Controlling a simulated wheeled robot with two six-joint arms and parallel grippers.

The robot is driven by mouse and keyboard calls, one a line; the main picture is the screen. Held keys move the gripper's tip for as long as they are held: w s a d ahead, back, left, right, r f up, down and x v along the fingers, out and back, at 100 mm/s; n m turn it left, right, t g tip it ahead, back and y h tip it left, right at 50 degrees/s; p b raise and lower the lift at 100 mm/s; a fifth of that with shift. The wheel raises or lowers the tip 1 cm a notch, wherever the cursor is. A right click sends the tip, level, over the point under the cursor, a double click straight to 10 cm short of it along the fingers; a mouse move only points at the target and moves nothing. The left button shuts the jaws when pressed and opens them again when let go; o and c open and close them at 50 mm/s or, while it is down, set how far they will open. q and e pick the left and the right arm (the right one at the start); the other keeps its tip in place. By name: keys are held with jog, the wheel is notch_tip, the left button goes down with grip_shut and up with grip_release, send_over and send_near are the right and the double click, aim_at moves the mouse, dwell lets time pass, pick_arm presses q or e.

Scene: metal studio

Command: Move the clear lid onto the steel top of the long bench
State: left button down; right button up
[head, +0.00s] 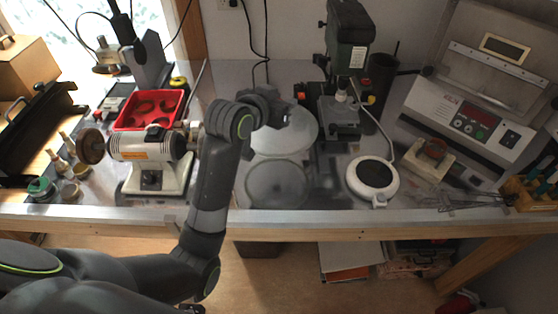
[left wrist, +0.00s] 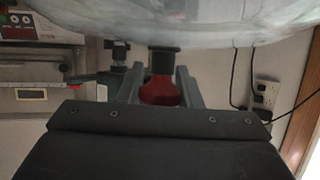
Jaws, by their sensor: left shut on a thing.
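The clear lid (head: 296,138) is a round, see-through disc over the back middle of the steel bench top (head: 222,95). My left gripper (head: 285,112) reaches in over it and is shut on its knob. In the left wrist view, the red knob (left wrist: 160,91) sits between the two grey fingers (left wrist: 160,95), and the clear lid (left wrist: 235,18) curves across the top of the picture. The gap between lid and steel is hard to judge. My right gripper is not in view.
A round grey, glassy shape (head: 277,184) lies in front of the lid; I cannot tell whether it is a dish or a reflection. A polishing motor (head: 148,148) and red tray (head: 150,108) stand left. A drill press (head: 345,60) and round white scale (head: 373,180) stand right.

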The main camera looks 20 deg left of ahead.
pick_arm(q)
jog(key=f, duration=0.5)
jog(key=shift+w+d+f, duration=0.15)
jog(key=shift+d+f, duration=0.05)
jog(key=shift+f, duration=2.3)
jog(key=shift+f, duration=0.15)
jog(key=c, duration=1)
grip_release()
jog(key=shift+c, duration=0.2)
